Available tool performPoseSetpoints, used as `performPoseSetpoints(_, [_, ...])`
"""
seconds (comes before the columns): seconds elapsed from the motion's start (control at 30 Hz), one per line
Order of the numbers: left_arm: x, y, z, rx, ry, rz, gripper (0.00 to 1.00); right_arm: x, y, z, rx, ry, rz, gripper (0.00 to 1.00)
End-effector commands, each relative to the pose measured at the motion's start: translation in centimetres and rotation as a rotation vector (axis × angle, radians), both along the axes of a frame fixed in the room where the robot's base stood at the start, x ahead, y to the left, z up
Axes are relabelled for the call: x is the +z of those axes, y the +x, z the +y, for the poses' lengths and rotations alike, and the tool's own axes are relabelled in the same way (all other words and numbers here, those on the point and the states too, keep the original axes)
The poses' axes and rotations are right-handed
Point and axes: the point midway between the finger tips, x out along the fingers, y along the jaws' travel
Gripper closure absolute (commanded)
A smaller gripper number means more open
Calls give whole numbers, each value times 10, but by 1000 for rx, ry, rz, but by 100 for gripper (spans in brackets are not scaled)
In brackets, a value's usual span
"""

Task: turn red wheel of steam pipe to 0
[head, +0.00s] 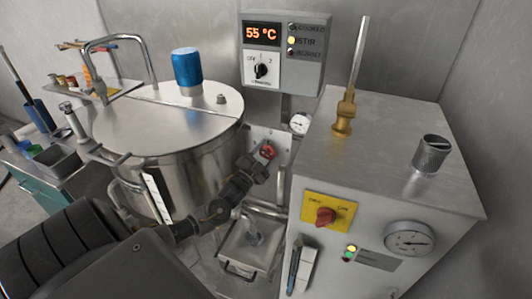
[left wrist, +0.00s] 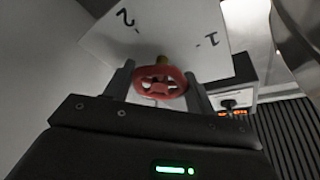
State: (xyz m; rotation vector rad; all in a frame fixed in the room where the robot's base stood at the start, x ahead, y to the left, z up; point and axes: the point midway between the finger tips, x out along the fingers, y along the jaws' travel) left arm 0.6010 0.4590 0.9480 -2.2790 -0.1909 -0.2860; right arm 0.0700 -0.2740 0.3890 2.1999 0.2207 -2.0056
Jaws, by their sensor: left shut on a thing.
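The red wheel (head: 267,152) is small and sits on a light plate between the steel vat and the grey cabinet. In the left wrist view the wheel (left wrist: 161,82) is between my two fingers, in front of a white plate (left wrist: 150,35) marked "2" and "1". No 0 mark shows there. My left gripper (head: 262,165) is shut on the wheel at its rim. In the left wrist view the gripper (left wrist: 160,88) has one finger on each side of it. My right gripper is not in view.
The lidded steel vat (head: 165,125) stands left of the wheel. The grey cabinet (head: 385,150) with a gauge (head: 410,238) and red knob (head: 326,216) is at right. A control box (head: 282,52) reads 55 °C above. A metal container (head: 250,245) is below the wheel.

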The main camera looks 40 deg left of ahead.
Motion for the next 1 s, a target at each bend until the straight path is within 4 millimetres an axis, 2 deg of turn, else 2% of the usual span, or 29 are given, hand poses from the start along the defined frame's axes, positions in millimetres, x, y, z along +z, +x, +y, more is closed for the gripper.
performPoseSetpoints(0.27, [1,0,1,2,4,-1,67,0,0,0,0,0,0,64])
performPoseSetpoints(0.3, [1,0,1,2,4,-1,41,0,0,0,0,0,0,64])
performPoseSetpoints(0.43, [0,0,0,1,3,-1,24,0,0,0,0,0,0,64])
performPoseSetpoints(0.77, [-1,-2,0,0,1,0,23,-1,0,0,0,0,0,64])
performPoseSetpoints(0.87, [-6,-12,0,0,1,3,23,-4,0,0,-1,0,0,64])
performPoseSetpoints(1.0, [-14,-37,-2,0,0,3,23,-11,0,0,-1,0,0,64])
